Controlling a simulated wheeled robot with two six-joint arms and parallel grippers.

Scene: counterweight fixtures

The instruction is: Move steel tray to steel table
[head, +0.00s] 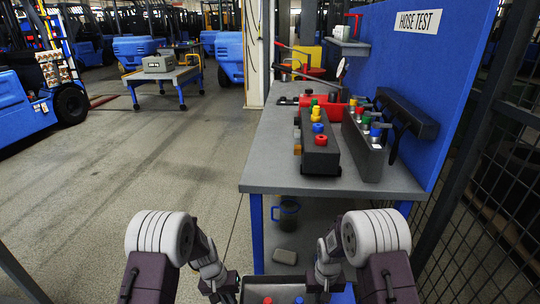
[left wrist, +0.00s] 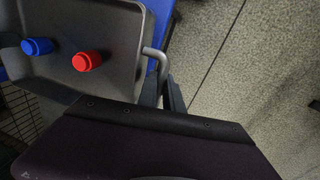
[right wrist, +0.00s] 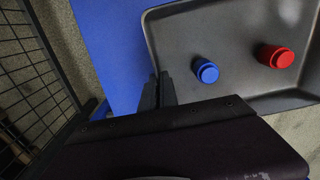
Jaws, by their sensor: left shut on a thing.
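The grey steel tray (head: 285,282) is low in front of me, partly cut off by the head view's bottom edge. It holds a red cap (left wrist: 86,60) and a blue cap (left wrist: 38,46). My left gripper (left wrist: 170,95) is shut on the tray's bent handle (left wrist: 157,58). My right gripper (right wrist: 158,90) is at the tray's opposite edge (right wrist: 152,40); its fingers look close together, and I cannot tell whether they hold a handle. A blue surface (right wrist: 105,45) lies under or beside the tray; contact is unclear. A grey-topped table (head: 270,150) with blue legs stands ahead.
The table carries several coloured caps on dark blocks (head: 318,145) and a red container (head: 325,105). Its near left top is bare. A mug (head: 286,213) is underneath. Mesh fencing (head: 490,190) is at right. A cart with a grey box (head: 160,63) stands back left; open floor (head: 130,160) lies left.

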